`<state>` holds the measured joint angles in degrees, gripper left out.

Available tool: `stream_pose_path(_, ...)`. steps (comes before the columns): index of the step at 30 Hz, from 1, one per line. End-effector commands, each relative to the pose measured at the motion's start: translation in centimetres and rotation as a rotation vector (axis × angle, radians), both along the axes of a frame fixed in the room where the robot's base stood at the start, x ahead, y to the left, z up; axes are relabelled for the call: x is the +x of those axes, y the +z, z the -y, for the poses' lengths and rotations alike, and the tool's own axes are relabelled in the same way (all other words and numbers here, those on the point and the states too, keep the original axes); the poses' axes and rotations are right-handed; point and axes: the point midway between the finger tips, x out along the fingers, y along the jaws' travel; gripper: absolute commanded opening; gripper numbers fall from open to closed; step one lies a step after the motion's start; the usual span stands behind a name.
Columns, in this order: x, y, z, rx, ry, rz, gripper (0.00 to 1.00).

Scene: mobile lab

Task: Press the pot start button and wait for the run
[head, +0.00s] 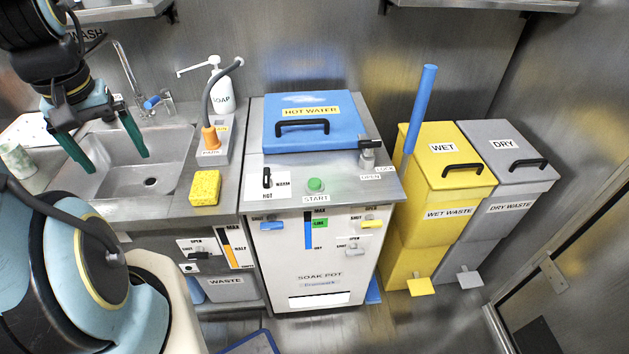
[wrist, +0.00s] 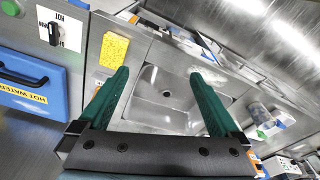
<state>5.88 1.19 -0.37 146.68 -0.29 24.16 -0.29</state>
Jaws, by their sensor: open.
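The green start button (head: 315,184) sits on the top front of the soak pot (head: 310,262), above a START label. In the wrist view the button (wrist: 11,8) is at the upper left corner, partly cut off. The pot's blue HOT WATER lid (head: 312,140) is down, and it also shows in the wrist view (wrist: 25,80). A black HOT/WARM switch (head: 267,178) is left of the button. My gripper (head: 112,160) is open and empty over the sink, well left of the button. Its green fingers (wrist: 160,85) are spread apart.
The sink (head: 135,165) lies below my gripper. A latch (head: 367,158) is at the pot's right. Yellow wet (head: 440,185) and grey dry (head: 510,180) waste bins stand further right.

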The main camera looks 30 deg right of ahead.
Motion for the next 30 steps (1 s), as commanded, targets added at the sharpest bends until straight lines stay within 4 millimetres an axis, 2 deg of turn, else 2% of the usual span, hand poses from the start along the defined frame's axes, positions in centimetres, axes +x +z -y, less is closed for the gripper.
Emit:
stream_pose_path(2, 0.00, 0.00, 0.00, 0.000, 0.000, 0.000, 0.89)
stream_pose_path(25, 0.00, 0.00, 0.00, 0.000, 0.000, 0.000, 0.02)
stream_pose_path(30, 0.00, 0.00, 0.00, 0.000, 0.000, 0.000, 0.00)
